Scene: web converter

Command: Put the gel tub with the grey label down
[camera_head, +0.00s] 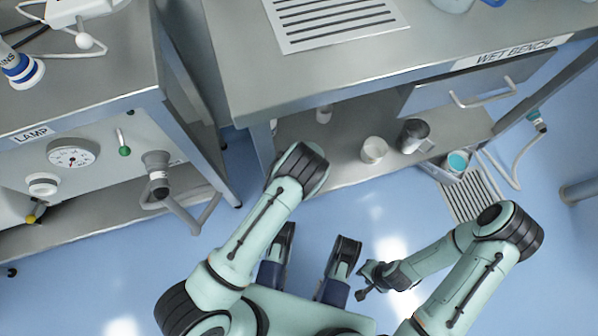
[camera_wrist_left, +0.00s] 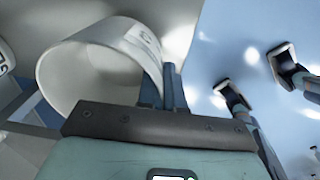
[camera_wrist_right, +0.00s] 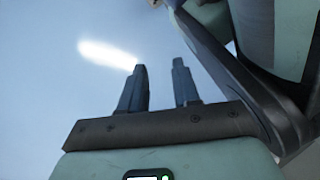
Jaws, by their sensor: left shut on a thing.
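In the left wrist view a white, round, open-mouthed tub (camera_wrist_left: 88,72) lies across the picture, tilted there. A small patch of pale grey label (camera_wrist_left: 143,38) shows on its side. My left gripper (camera_wrist_left: 163,85) is shut on the tub's wall at its right side. I cannot tell whether the tub's base touches a surface. In the head view my left arm hides this gripper, and I cannot make out the held tub. My right gripper (camera_wrist_right: 160,82) is open and empty over the floor; it also shows in the head view (camera_head: 362,282).
The wet bench (camera_head: 420,50) has a lower shelf (camera_head: 345,172) with a white cup-like tub (camera_head: 374,150) and a grey jug-like vessel (camera_head: 414,136). A teal-topped container (camera_head: 457,162) stands right of them. The lamp bench (camera_head: 100,105) is left. Part of another lettered white thing (camera_wrist_left: 4,58) shows.

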